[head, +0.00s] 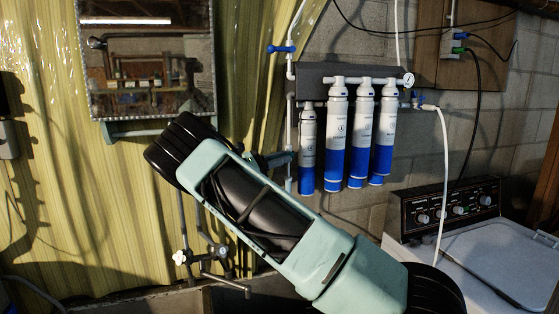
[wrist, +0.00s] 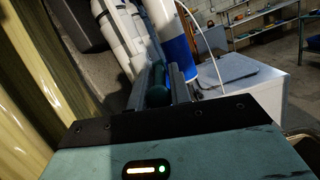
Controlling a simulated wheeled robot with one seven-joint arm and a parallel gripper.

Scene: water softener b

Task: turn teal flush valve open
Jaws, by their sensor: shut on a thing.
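In the wrist view my gripper (wrist: 159,78) has its two grey fingers close together on a dark teal handle (wrist: 157,95), the flush valve's handle. The handle shows as a rounded teal piece between the fingers, next to white pipework. In the head view my green arm crosses the middle, and my gripper shows only in small part behind it, near the vertical white pipe left of the filters. The teal handle cannot be made out there, and the valve's angle is unclear.
Several blue and white filter cartridges (head: 337,140) hang on the wall just right of the gripper. A blue-handled valve (head: 281,49) sits on the pipe above. A white washing machine (head: 480,250) stands at right. A mirror (head: 147,55) and a tap (head: 180,257) are at left.

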